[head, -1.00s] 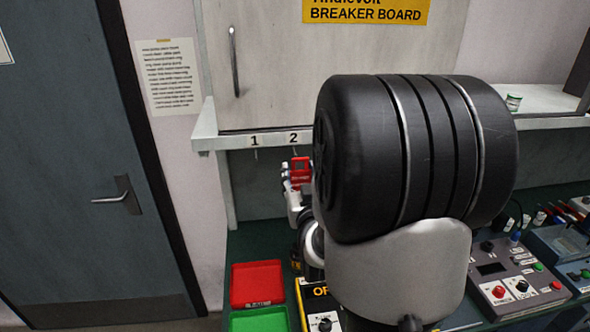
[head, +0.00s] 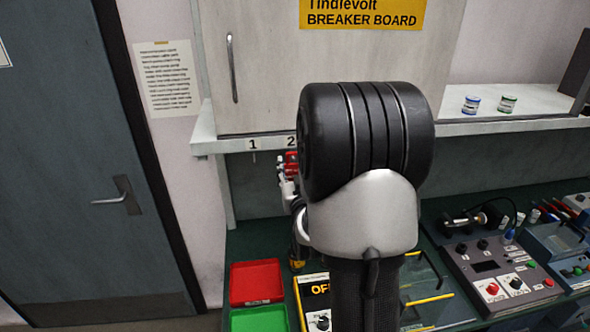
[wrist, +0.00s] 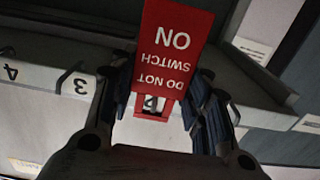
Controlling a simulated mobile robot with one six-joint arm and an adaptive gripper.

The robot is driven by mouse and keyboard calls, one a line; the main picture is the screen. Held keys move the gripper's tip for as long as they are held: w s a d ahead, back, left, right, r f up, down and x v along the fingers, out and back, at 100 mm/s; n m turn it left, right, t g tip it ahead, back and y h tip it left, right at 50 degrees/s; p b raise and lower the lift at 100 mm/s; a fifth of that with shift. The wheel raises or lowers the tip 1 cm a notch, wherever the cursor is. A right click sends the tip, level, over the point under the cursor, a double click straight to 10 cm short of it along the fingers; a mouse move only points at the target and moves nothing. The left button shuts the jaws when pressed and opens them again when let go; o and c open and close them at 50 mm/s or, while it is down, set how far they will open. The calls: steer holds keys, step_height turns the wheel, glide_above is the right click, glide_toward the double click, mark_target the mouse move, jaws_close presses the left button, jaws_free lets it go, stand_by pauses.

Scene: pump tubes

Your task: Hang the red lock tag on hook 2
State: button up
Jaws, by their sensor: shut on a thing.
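The red lock tag (wrist: 172,50) is held in my gripper (wrist: 165,88) in the wrist view, its words "DO NOT SWITCH ON" upside down. Both fingers close on its sides. In the head view the tag (head: 291,160) shows small, just under the number 2 label (head: 291,141) on the shelf edge. My gripper (head: 285,178) is partly hidden there by my arm. In the wrist view, a number, apparently 2, shows through the opening at the tag's narrow end. Hook 2 itself is hidden, so I cannot tell whether the tag touches it.
Hook 3 (wrist: 70,72) and a label 4 (wrist: 11,72) are left in the wrist view. Label 1 (head: 253,144) is left of label 2. A red tray (head: 257,283) and a green tray (head: 259,320) lie on the bench below. Control boxes (head: 497,270) stand at right.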

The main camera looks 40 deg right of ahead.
steer(key=shift+w+d+f, duration=0.1)
steer(key=shift+w+d, duration=0.15)
steer(key=shift+w, duration=0.2)
steer(key=shift+w+d+f+b, duration=0.25)
steer(key=shift+w+f+b, duration=0.2)
steer(key=shift+b, duration=0.65)
steer(key=o, duration=1.1)
